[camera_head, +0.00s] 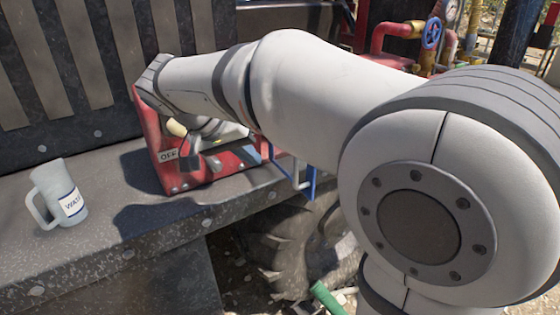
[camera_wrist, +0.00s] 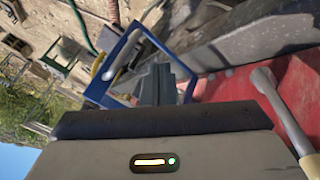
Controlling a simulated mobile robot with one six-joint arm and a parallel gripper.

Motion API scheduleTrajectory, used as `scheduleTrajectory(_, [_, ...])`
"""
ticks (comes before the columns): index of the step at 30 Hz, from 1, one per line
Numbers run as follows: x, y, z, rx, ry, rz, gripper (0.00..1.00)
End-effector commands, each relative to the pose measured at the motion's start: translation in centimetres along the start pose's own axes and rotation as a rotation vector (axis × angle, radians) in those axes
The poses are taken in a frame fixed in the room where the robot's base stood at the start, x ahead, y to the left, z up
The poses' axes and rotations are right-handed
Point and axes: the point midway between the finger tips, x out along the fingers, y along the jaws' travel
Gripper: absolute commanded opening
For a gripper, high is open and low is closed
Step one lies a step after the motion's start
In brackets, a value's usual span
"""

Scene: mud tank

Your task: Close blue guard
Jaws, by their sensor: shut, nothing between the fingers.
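The blue guard (camera_head: 311,185) is an open frame in the head view, standing out past the right end of the red box (camera_head: 215,170), near the ledge's edge. In the wrist view the blue guard (camera_wrist: 97,88) is upper left, swung out from the red surface (camera_wrist: 245,90). My gripper (camera_wrist: 165,78) is shut and empty, with its fingers close to the guard's inner right side; whether they touch it I cannot tell. A pale lever handle (camera_wrist: 284,112) lies to the right of the fingers. My arm hides much of the box in the head view.
A mug (camera_head: 58,195) stands on the grey ledge (camera_head: 110,225) at left. An "OFF" label (camera_head: 167,155) is on the box. Red pipes with a blue valve wheel (camera_head: 432,33) are at the back right.

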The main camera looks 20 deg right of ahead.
Motion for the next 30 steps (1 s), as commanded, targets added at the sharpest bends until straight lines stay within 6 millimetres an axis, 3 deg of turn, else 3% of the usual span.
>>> scheduleTrajectory(6, [4.7, 0.2, 0.0, 0.0, -0.004, 0.003, 0.0])
scheduleTrajectory(9, [5.1, 1.9, -0.1, 0.003, -0.002, 0.0, 0.0])
scheduleTrajectory(15, [6.1, 3.4, 0.0, 0.002, -0.002, 0.0, 0.0])
scheduleTrajectory(30, [6.4, 3.7, 0.0, -0.004, 0.002, -0.003, 0.0])
